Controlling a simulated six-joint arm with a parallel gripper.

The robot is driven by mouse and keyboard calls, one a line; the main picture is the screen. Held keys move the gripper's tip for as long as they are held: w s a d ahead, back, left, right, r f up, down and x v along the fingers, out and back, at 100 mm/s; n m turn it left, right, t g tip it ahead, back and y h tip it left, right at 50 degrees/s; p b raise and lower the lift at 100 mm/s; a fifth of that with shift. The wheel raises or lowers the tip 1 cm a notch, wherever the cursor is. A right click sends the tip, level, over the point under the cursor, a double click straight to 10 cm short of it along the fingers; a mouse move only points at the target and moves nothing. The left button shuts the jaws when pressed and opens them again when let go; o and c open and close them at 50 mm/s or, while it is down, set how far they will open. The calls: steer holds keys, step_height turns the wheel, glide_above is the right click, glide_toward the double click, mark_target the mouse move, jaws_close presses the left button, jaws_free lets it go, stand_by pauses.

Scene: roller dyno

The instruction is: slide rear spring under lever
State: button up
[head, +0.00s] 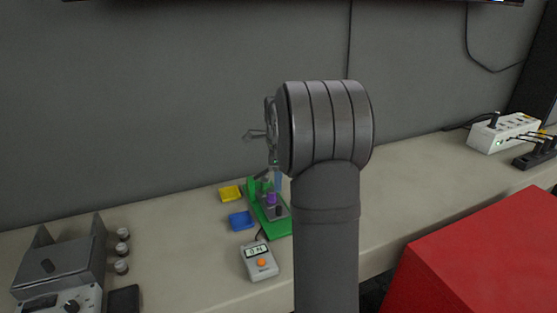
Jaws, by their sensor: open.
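The small green fixture (283,229) stands on the bench left of my arm, with a purple part (271,198) and a dark part on it. A blue upright piece (278,180) shows at its back, partly behind my arm. My gripper (271,160) is above the back of the fixture, mostly hidden by my own wrist link. It is open; I cannot see anything between its fingers. The rear spring and the lever are too small or too hidden to make out.
A yellow tray (230,193) and a blue tray (241,220) lie left of the fixture. A grey meter (260,262) with an orange button is in front. A grey device (62,273) stands at the left, a white power box (503,132) at the right. A red box (487,262) is front right.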

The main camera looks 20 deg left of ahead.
step_height(320, 180, up, 6)
steer(key=shift+r, duration=0.25)
steer(key=shift+f, duration=0.15)
stand_by(0.3)
step_height(320, 180, down, 17)
steer(key=shift+f, duration=0.15)
steer(key=shift+d, duration=0.1)
stand_by(0.4)
